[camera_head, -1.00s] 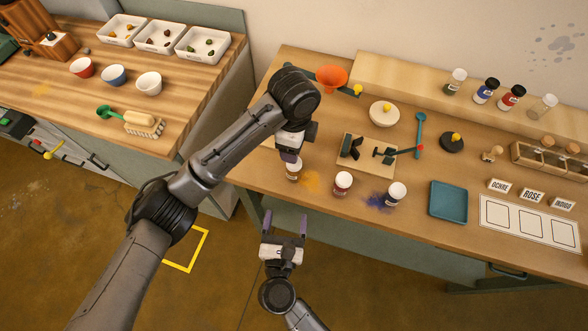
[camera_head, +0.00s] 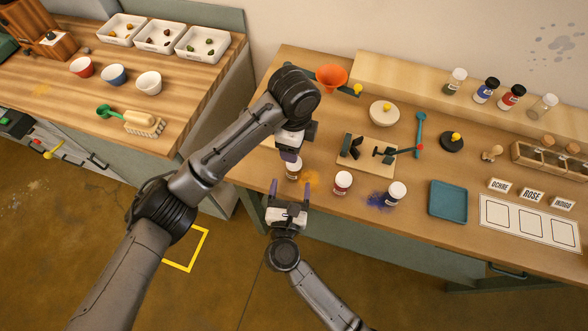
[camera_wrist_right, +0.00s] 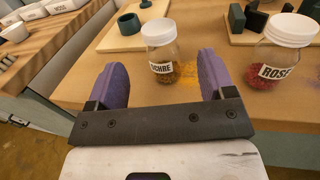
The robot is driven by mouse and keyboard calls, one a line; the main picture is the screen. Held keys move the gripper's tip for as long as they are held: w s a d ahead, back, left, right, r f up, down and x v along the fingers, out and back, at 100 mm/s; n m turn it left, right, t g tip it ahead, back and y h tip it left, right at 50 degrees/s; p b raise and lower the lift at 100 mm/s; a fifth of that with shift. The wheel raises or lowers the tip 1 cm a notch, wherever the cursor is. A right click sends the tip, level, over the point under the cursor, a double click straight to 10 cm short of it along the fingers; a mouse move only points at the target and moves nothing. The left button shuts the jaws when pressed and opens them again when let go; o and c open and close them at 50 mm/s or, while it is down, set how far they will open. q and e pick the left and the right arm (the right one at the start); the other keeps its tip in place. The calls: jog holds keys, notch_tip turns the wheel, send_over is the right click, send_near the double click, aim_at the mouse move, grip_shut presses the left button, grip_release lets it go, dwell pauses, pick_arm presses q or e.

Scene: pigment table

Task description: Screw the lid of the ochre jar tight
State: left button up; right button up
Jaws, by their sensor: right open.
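The ochre jar (camera_head: 293,173) stands upright near the table's front edge, partly covered by my left arm in the head view. The right wrist view shows its clear body with an OCHRE label (camera_wrist_right: 161,68) and its white lid (camera_wrist_right: 158,31) on top. My right gripper (camera_head: 290,189) is open, its purple fingers pointing at the jar from the front. In the wrist view the jar appears between the fingers, a little beyond them. My left gripper (camera_head: 288,155) is over the jar's top in the head view.
The rose jar (camera_head: 342,183) and the indigo jar (camera_head: 396,194) stand to the right. A wooden board with dark fixtures (camera_head: 380,170) lies behind them. Yellow and blue powder is spilled on the table. A teal tray (camera_head: 448,200) lies further right.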

aim_at(293, 171)
jog(key=shift+w+d, duration=0.2)
jog(key=shift+w, duration=1.15)
jog(key=shift+w+d, duration=0.15)
jog(key=shift+w, duration=1.2)
jog(key=c, duration=1.3)
pick_arm(q)
jog(key=o, duration=0.6)
jog(key=shift+c, duration=0.2)
pick_arm(e)
grip_shut()
pick_arm(q)
jog(key=shift+r, duration=0.1)
notch_tip(293, 171, up, 12)
